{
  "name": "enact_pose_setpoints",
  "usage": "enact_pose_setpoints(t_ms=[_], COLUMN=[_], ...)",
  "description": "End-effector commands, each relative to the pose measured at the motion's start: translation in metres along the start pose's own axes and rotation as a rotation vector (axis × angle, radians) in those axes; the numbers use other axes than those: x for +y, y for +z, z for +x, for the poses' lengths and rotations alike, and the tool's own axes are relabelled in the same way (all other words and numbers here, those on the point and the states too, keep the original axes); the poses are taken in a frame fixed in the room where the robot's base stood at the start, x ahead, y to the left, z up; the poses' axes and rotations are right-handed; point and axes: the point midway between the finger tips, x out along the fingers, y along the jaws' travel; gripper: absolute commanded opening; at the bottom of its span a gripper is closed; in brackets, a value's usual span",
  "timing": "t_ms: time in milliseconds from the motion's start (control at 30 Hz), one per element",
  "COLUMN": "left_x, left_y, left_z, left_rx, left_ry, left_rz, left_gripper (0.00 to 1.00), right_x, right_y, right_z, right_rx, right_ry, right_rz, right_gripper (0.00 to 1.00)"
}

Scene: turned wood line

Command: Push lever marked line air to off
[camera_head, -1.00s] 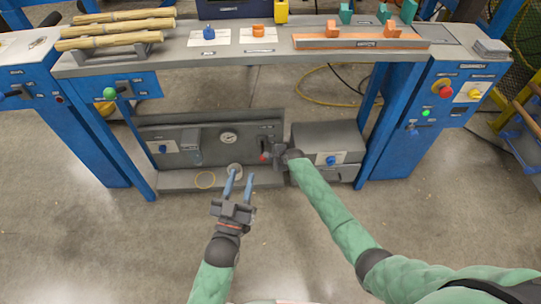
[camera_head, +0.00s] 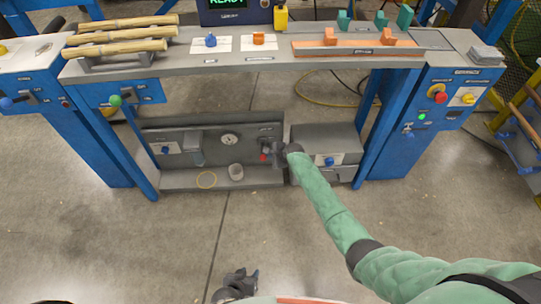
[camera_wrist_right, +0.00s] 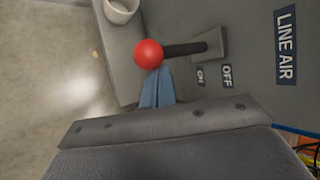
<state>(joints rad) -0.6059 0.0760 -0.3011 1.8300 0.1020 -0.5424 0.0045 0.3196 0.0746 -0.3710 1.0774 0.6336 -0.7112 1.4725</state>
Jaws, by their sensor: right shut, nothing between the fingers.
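The line air lever has a red ball knob (camera_wrist_right: 148,53) on a black shaft (camera_wrist_right: 183,49) from a grey base (camera_wrist_right: 211,45). In the right wrist view it points left, on the ON label (camera_wrist_right: 200,76) side, away from the OFF label (camera_wrist_right: 227,76). The LINE AIR sign (camera_wrist_right: 286,46) is at right. My right gripper (camera_wrist_right: 157,92) is shut and empty, its blue fingertips just below the knob; contact is unclear. In the head view the red knob (camera_head: 263,156) shows left of my right gripper (camera_head: 275,150). My left gripper (camera_head: 236,284) is low in view, its fingers unclear.
The lever sits on a grey panel (camera_head: 213,136) under the workbench (camera_head: 225,64). A grey box (camera_head: 325,140) stands to the right. The floor in front is open.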

Motion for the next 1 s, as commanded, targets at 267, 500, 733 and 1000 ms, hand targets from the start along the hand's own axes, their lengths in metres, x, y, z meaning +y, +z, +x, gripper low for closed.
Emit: enact_pose_setpoints(t_ms=[267, 500, 733, 1000], left_x=[0.003, 0.005, 0.008, 0.012], left_y=[-0.013, -0.019, -0.024, -0.034], left_z=[-0.009, -0.016, -0.023, -0.035], left_rx=[0.009, 0.009, 0.007, 0.007], left_ry=[0.001, 0.002, 0.004, 0.005], left_rz=[0.002, 0.003, 0.003, 0.004], left_gripper=[0.36, 0.36, 0.36, 0.36], right_x=[-0.003, -0.005, -0.008, -0.013], right_y=[0.004, 0.006, 0.007, 0.009], right_z=[-0.003, -0.005, -0.007, -0.011], right_rx=[-0.003, -0.003, -0.003, -0.003], right_ry=[0.031, 0.06, 0.09, 0.141], right_rz=[0.016, 0.03, 0.045, 0.071], right_gripper=[0.0, 0.0, 0.0, 0.0])
